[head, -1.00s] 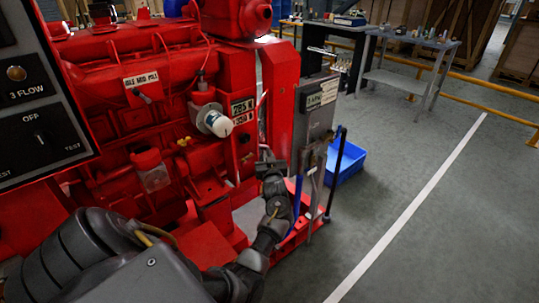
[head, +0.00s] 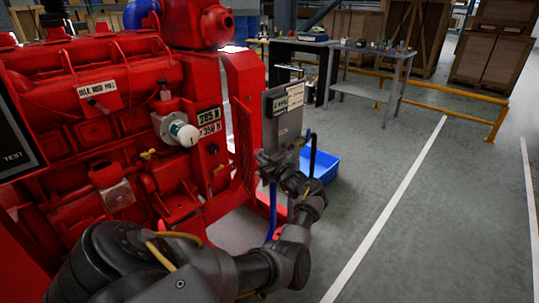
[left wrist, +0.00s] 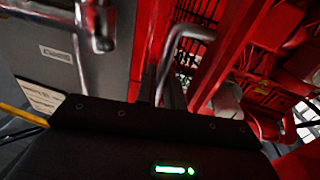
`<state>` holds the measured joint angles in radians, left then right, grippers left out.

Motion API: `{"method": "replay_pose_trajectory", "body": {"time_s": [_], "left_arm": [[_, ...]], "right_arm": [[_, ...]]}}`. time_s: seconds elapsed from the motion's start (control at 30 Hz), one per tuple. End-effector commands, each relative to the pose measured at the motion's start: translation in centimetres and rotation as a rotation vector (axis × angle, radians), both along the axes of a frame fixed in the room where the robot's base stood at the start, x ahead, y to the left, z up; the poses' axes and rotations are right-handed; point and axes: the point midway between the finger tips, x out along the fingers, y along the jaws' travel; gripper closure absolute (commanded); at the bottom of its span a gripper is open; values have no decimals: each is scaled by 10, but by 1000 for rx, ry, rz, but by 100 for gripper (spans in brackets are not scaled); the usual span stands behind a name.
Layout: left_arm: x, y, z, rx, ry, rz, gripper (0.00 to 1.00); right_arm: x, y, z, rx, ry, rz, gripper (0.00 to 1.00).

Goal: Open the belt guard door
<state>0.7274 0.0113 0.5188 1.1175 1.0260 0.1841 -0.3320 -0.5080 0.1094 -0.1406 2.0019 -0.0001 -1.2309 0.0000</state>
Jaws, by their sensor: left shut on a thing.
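The grey door panel (head: 284,118) with a label plate (head: 289,97) stands upright at the right end of the red engine. It also shows in the left wrist view (left wrist: 45,45) at the upper left. My left gripper (head: 270,160) is at the panel's lower part, shut on what looks like its handle. In the left wrist view a metal bar (left wrist: 98,25) stands in front of the panel; the exact grip is hard to make out. The red guard frame with dark mesh (head: 243,140) is beside the panel. My right gripper is out of view.
The red engine (head: 100,130) fills the left side. A blue bin (head: 322,168) stands on the floor behind the gripper. A workbench (head: 370,65) and yellow rail (head: 440,92) stand farther back. The floor (head: 430,220) at right is clear.

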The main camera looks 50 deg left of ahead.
Motion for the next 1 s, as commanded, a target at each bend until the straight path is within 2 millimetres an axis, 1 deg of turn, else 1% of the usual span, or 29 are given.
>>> {"method": "replay_pose_trajectory", "body": {"time_s": [0.07, 0.37, 0.4, 0.43, 0.73, 0.87, 1.0], "left_arm": [[-2, 3, 1, 3, -1, 4, 100], [-2, 4, 2, 4, -2, 4, 100], [-2, 4, 2, 4, -2, 4, 89], [-1, 4, 2, 4, -2, 4, 85], [0, -1, 1, 2, -1, 1, 85], [0, -14, 1, 2, -1, -2, 85], [-2, -40, 1, 1, -2, -1, 85]], "right_arm": [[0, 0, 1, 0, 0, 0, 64], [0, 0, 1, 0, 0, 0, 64], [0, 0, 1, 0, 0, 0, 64], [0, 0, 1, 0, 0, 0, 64], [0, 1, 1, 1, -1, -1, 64], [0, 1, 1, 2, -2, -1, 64], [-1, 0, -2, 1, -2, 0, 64]]}}
